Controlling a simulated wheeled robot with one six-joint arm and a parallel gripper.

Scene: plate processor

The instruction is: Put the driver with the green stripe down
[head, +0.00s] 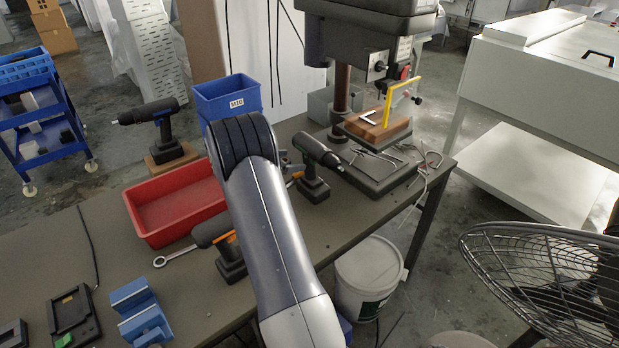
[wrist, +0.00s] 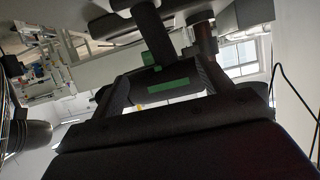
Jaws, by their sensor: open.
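In the wrist view, the driver with the green stripe (wrist: 172,88) is a dark body lying across the space between my fingers. My gripper (wrist: 163,82) is open, with one finger on each side of it. I cannot tell whether either finger touches it. In the head view, my arm hides the gripper. A dark driver (head: 318,152) stands upright on the bench just right of my arm, and no green stripe shows on it there. I cannot tell for sure that it is the same driver.
A driver (head: 155,122) stands on a wooden block, and another driver (head: 213,232) stands left of my arm. A red tray (head: 150,228), a blue bin (head: 225,98), a wrench (head: 176,255) and blue vise parts (head: 138,305) are on the bench (head: 95,250). A drill press (head: 365,30) stands at the right.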

